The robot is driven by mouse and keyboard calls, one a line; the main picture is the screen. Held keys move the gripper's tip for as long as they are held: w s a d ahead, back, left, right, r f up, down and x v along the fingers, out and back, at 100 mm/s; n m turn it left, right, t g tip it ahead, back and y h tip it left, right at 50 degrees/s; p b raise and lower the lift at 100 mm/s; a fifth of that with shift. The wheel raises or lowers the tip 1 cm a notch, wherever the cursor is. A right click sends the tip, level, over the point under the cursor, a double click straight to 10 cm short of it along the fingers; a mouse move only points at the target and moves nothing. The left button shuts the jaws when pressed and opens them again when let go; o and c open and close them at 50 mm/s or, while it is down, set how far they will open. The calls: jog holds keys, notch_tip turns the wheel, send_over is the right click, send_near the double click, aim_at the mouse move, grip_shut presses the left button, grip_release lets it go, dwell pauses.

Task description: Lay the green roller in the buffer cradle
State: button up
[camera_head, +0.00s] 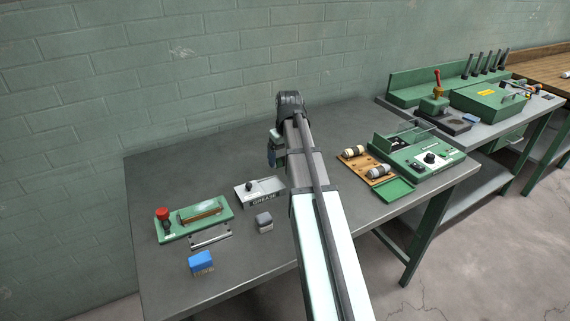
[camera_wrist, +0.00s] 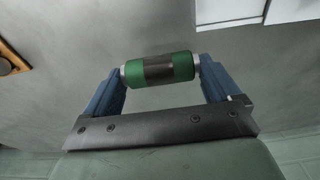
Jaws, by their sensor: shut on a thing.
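The green roller (camera_wrist: 178,67) has a dark band around its middle and pale ends. My gripper (camera_wrist: 160,72) is shut on it, with one blue finger at each end. In the head view my gripper (camera_head: 276,150) hangs above the table, left of the wooden board, and the roller is mostly hidden there. A grey metal rack (camera_head: 210,237) lies in front of a green fixture (camera_head: 222,226) with a red knob and a brown bar at the left. I cannot tell which thing is the buffer cradle.
A wooden board (camera_head: 365,165) holds a cream-ended roller (camera_head: 353,152) and a grey roller (camera_head: 377,171), beside a green machine (camera_head: 425,158) and green tray (camera_head: 397,190). A grease box (camera_head: 262,193), grey block (camera_head: 264,221) and blue-topped block (camera_head: 201,260) stand at the left. The front middle is clear.

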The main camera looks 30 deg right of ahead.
jog(key=shift+f, duration=1.6)
jog(key=shift+f, duration=0.15)
jog(key=o, duration=0.9)
jog(key=shift+c, duration=0.2)
notch_tip(320, 180, up, 12)
jog(key=s, duration=0.1)
jog(key=shift+s, duration=0.25)
jog(key=shift+c, duration=0.3)
